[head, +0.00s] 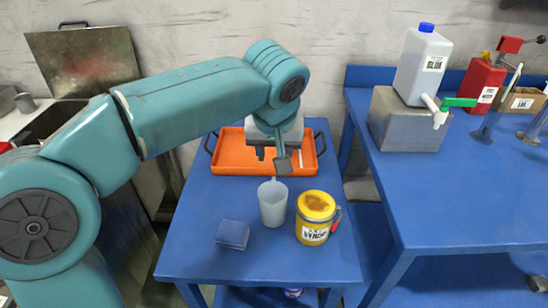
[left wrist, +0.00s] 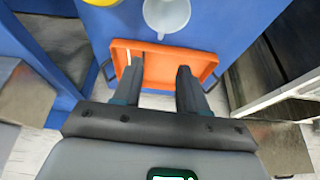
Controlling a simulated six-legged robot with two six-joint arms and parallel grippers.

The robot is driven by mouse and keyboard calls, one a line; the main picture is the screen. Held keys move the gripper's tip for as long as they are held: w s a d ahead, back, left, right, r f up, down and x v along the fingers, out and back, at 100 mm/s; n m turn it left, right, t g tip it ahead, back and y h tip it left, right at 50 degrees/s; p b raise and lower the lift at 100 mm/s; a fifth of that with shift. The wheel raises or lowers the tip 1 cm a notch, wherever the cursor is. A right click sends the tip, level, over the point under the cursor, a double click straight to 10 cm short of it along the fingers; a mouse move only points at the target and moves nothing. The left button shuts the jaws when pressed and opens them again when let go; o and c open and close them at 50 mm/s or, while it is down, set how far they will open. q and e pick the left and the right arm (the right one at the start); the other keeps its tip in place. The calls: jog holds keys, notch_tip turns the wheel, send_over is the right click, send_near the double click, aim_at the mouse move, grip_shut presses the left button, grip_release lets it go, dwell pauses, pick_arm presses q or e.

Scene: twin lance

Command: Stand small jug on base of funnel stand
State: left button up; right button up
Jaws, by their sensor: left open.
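My left gripper (head: 272,162) is open and empty, behind the jug and over the front part of the orange tray. In the left wrist view its two fingers (left wrist: 158,80) are apart over the tray, with the jug beyond their tips. I cannot clearly pick out the funnel stand; a metal stand with a round base (head: 528,137) at the right edge is cut off. My right gripper is not in view.
The orange tray (head: 235,158) lies at the table's back.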

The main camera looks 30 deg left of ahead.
pick_arm(q)
notch_tip(320, 180, up, 5)
jog(key=n+g+h+p, duration=0.2)
jog(key=g+h+p, duration=0.1)
jog(key=p, duration=1)
send_over(273, 200)
jog(key=w+a, duration=0.1)
jog(key=w, duration=0.1)
jog(key=f, duration=0.7)
jog(key=f+b, duration=0.1)
jog(key=f, duration=0.3)
jog(key=shift+w+a, duration=0.15)
jog(key=shift+a, duration=0.25)
notch_tip(273, 200, down, 6)
jog(key=shift+w+d+r, duration=0.1)
jog(key=shift+c, duration=0.3)
grip_shut()
